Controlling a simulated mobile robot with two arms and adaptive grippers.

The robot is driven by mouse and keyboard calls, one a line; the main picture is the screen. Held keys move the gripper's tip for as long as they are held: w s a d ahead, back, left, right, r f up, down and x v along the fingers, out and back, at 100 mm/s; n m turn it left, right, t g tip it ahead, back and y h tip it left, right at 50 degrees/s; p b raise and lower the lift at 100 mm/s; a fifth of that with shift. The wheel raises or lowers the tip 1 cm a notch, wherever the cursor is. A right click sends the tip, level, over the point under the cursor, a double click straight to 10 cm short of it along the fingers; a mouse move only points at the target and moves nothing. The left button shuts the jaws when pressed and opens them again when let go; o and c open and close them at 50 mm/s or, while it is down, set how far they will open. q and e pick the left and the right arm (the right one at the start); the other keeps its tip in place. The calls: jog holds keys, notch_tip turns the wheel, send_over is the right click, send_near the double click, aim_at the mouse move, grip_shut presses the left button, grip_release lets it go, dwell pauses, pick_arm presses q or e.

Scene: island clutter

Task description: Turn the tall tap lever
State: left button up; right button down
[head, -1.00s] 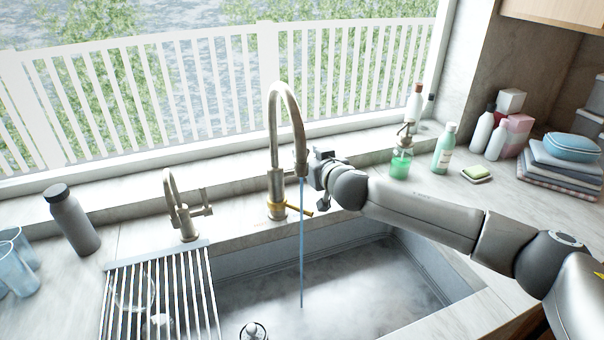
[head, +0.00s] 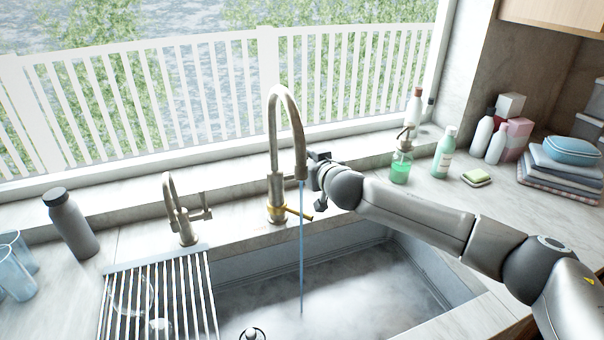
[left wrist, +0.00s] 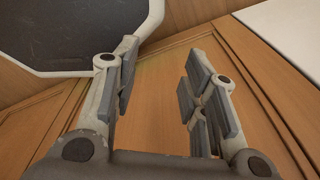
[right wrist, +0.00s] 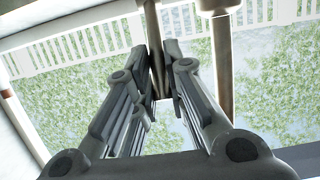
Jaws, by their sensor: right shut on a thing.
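The tall tap (head: 276,150) stands behind the sink with its spout arched over the basin, and water (head: 302,250) runs from it. A gold lever (head: 297,212) sticks out to the right from its base. My right gripper (head: 315,172) is beside the tap, just right of the spout. In the right wrist view its fingers (right wrist: 163,52) are closed around a thin brownish metal bar (right wrist: 151,20), which looks like the tap lever; a thicker metal tube (right wrist: 222,60) stands beside it. My left gripper (left wrist: 160,70) is open and empty, in front of wooden panelling.
A shorter tap (head: 180,215) stands to the left, behind a drying rack (head: 160,290) over the sink (head: 440,285). A grey bottle (head: 72,225) and blue glasses (head: 18,255) are at the left. A green soap dispenser (head: 401,165) and several bottles stand right of my right gripper.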

jog(key=shift+w+a+r+g+h, duration=0.15)
jog(key=shift+w+r+g+h, duration=0.15)
jog(key=shift+g, duration=0.3)
jog(key=shift+w+a+r+g+h, duration=0.1)
jog(key=shift+w+g+h, duration=0.05)
jog(key=shift+w+g, duration=0.25)
jog(key=shift+w+a+r+g+h, duration=0.1)
jog(key=shift+w+g+h, duration=0.05)
jog(key=shift+w+g, duration=0.25)
jog(key=shift+w+a+r+g+h, duration=0.1)
jog(key=shift+w+a+g+h, duration=0.4)
jog(key=shift+g, duration=0.5)
jog(key=shift+w+r, duration=0.25)
jog(key=shift+w, duration=0.15)
jog(key=c, duration=1.4)
grip_release()
jog(key=shift+w, duration=0.2)
jog(key=shift+d, duration=0.15)
jog(key=shift+s+r, duration=0.1)
jog(key=shift+s, duration=0.05)
